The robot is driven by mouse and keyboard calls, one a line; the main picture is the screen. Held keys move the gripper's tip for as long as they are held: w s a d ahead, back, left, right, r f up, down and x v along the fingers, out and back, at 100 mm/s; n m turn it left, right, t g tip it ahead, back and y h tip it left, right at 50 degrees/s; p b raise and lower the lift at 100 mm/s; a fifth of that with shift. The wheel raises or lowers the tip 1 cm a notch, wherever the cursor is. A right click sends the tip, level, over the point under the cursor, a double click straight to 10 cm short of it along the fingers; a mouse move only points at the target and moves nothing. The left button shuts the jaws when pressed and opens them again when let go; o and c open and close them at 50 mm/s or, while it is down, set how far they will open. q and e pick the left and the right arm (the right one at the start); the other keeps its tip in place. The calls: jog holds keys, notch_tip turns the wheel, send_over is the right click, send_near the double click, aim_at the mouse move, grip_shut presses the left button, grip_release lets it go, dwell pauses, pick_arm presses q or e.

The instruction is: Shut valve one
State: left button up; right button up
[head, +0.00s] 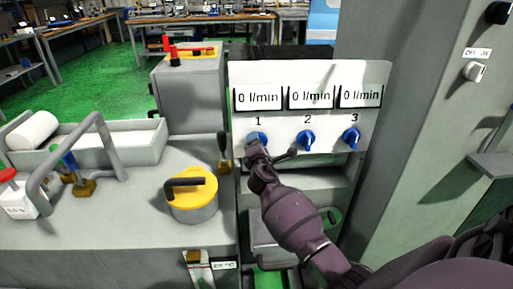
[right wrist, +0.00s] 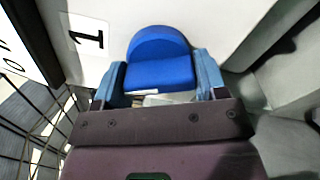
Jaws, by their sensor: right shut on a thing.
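Valve one is a blue knob (head: 257,137) under the label 1 on the white panel (head: 377,90). My right gripper (head: 256,148) reaches up to it from below and covers its lower part. In the right wrist view, valve one (right wrist: 160,66) sits between the two fingers of my right gripper (right wrist: 160,83), which is shut on it. The display (head: 258,97) above valve one reads 0 l/min. My left gripper is not in view.
Blue valve two (head: 307,140) and blue valve three (head: 351,138) are to the right on the same panel, and their displays also read 0 l/min. A yellow-topped cylinder (head: 192,192) with a black handle stands at left. A grey cabinet wall (head: 415,130) rises at right.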

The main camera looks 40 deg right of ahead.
jog(key=shift+f+m, duration=0.2)
jog(key=shift+m, duration=0.7)
jog(key=m+b, duration=0.1)
jog(key=m, duration=0.1)
jog(key=shift+r+m, duration=0.1)
jog(key=shift+m, duration=0.5)
jog(key=shift+r, duration=0.1)
jog(key=o, duration=0.9)
jog(key=shift+r, duration=0.1)
